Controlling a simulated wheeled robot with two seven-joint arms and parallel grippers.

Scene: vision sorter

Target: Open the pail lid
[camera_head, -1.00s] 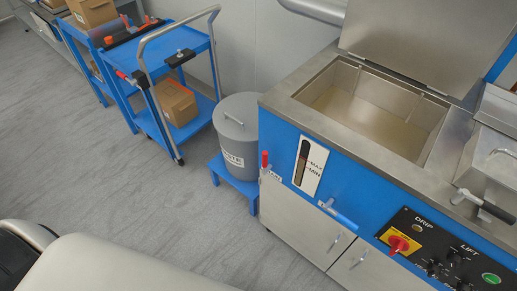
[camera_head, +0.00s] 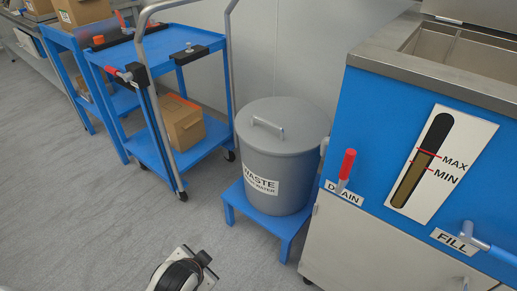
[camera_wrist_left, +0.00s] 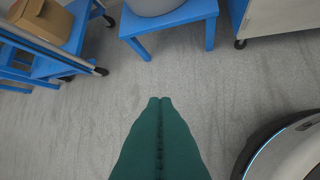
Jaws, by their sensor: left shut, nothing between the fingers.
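The grey waste pail (camera_head: 270,172) stands upright on a blue stool (camera_head: 262,217) in the head view, with a white WASTE label on its front. Its grey lid (camera_head: 284,117) sits flat on top, closed, with a thin bar handle (camera_head: 267,127). In the left wrist view only the pail's bottom (camera_wrist_left: 154,5) shows at the top edge. My left gripper (camera_wrist_left: 160,101) has its green fingers together and empty, above bare floor, short of the stool. Part of my arm shows at the bottom of the head view. My right gripper is in neither view.
A blue cart (camera_head: 160,50) with a cardboard box (camera_head: 180,122) stands left of the pail. The blue machine (camera_head: 365,110) stands close on the right, with a red-handled drain lever (camera_head: 347,165) jutting out near the pail. Grey floor (camera_head: 90,220) in front is clear.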

